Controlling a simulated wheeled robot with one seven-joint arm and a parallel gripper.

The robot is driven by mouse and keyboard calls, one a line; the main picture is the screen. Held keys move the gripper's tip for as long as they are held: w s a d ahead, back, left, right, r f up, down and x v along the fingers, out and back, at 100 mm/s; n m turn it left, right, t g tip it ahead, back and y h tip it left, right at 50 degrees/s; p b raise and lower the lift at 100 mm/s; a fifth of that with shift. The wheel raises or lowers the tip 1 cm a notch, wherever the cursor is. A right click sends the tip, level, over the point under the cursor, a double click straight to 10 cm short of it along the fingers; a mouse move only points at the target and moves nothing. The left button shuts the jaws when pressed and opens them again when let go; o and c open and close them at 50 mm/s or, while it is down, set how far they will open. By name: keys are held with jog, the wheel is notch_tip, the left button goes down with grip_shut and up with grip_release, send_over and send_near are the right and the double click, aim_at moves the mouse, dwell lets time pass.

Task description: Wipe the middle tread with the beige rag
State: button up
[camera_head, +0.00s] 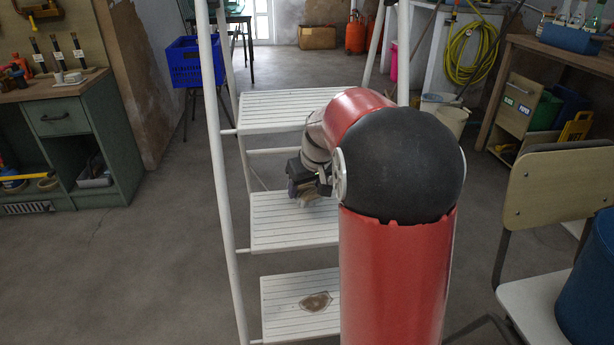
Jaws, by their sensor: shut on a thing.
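The white stepladder stands in front of me with several ribbed treads. Its middle tread (283,232) is partly covered by my arm at the right. My gripper (307,195) is at this tread, near its back right part. It is shut on the beige rag (312,210), a small part of which shows under the fingers. I cannot tell whether the rag touches the tread. The top tread (270,98) looks bare. The bottom tread (280,297) carries a brown stain (316,301). My red and black arm hides the right side of the ladder.
A green workbench (70,130) stands at the left, with a blue crate (190,62) behind it. A wooden chair (555,187) and a blue bin (590,280) are at the right. The floor left of the ladder is clear.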

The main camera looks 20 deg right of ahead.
jog(key=shift+r, duration=1.3)
jog(key=shift+s, duration=0.1)
